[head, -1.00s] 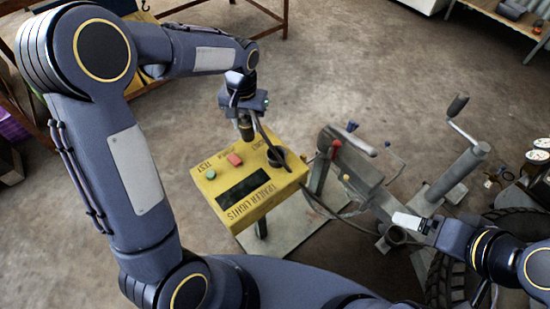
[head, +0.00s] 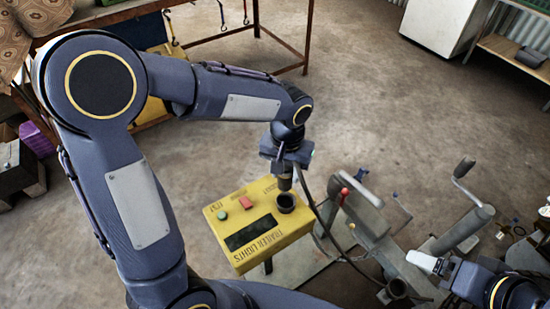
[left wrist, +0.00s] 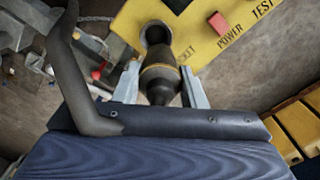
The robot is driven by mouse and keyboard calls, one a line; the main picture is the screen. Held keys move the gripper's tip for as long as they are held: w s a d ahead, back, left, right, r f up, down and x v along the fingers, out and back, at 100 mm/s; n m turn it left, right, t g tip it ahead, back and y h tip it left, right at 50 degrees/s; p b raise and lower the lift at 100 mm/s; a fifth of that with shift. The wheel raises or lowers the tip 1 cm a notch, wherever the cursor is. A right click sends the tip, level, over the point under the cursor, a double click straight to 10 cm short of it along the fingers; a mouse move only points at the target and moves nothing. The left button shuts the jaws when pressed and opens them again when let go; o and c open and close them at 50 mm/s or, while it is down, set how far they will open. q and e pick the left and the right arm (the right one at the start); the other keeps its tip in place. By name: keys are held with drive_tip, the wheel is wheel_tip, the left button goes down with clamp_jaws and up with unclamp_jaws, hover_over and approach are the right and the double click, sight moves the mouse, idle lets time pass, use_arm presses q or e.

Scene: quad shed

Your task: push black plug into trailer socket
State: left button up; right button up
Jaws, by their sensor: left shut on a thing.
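The yellow trailer lights box (head: 240,218) carries a round dark socket (head: 286,203) on its top at the right. My left gripper (head: 286,170) is just above the socket and shut on the black plug (left wrist: 160,85), which has a gold band. In the left wrist view the plug sits between the two pale fingers and points at the socket opening (left wrist: 157,34), which is partly hidden behind it. I cannot tell whether the plug touches the rim. My right gripper (head: 425,262) is at the lower right, away from the box; its fingers are not clear.
A dark cable (head: 330,232) runs from the plug down to the right. The grey trailer coupling with a red-knobbed lever (head: 344,193) and a crank stands right of the box. A green and a red button sit on the box.

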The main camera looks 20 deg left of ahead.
sight(287, 186)
use_arm(q)
drive_tip(key=shift+s+d+r, duration=0.25)
drive_tip(key=shift+d+r, duration=0.1)
drive_tip(key=shift+r, duration=0.05)
drive_tip(key=shift+f, duration=0.1)
wheel_tip(287, 186, down, 4)
drive_tip(key=b, duration=0.4)
drive_tip(key=shift+f, duration=0.15)
drive_tip(key=shift+f+b, duration=0.6)
drive_tip(key=shift+f, duration=0.3)
idle(0.5)
drive_tip(key=shift+f+b, duration=1.15)
drive_tip(key=shift+f, duration=0.65)
idle(1.0)
drive_tip(key=o, duration=1.6)
drive_tip(key=shift+c, duration=0.2)
